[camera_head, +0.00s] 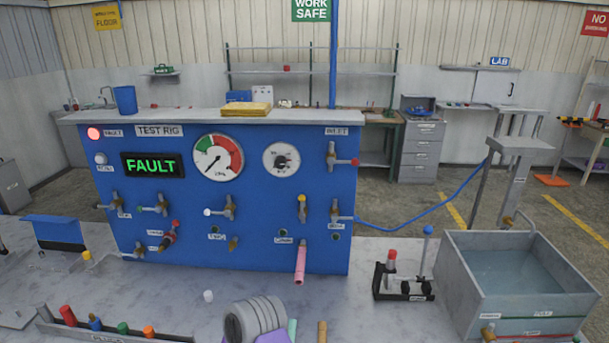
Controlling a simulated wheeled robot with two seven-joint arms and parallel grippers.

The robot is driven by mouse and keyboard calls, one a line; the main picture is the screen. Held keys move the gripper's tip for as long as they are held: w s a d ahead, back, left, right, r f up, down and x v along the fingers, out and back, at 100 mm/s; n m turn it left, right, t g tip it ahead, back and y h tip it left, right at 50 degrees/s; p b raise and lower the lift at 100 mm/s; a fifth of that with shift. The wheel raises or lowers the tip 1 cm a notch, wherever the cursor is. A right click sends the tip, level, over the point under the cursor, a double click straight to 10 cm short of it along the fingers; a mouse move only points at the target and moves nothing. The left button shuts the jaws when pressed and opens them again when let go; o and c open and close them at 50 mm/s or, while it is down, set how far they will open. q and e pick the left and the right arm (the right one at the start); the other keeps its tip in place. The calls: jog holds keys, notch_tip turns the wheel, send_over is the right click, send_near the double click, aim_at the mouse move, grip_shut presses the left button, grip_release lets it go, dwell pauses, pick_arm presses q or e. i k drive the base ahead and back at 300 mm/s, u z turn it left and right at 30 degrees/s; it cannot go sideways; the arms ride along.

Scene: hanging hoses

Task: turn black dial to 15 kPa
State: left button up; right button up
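A black dial (282,161) sits at the middle of a round white scale plate on the front of the blue test rig panel (270,220). The marks on its scale are too small to read, so I cannot tell its setting. Left of it is a larger round gauge (218,157) with green and red bands; its needle points to the lower left. A display (152,165) on the panel reads FAULT in green, and a red lamp (94,133) is at the upper left. Neither of my grippers is in view.
Several valves cover the panel, and a pink hose (300,264) hangs at its lower front. A grey water tank (462,275) stands at right, beside a small stand (405,278). A grey coil (257,318) and a rack (110,330) lie in front.

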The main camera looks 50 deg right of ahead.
aim_at(280, 161)
jog(key=u, duration=1.4)
jog(key=k, duration=0.1)
jog(key=z, duration=2.2)
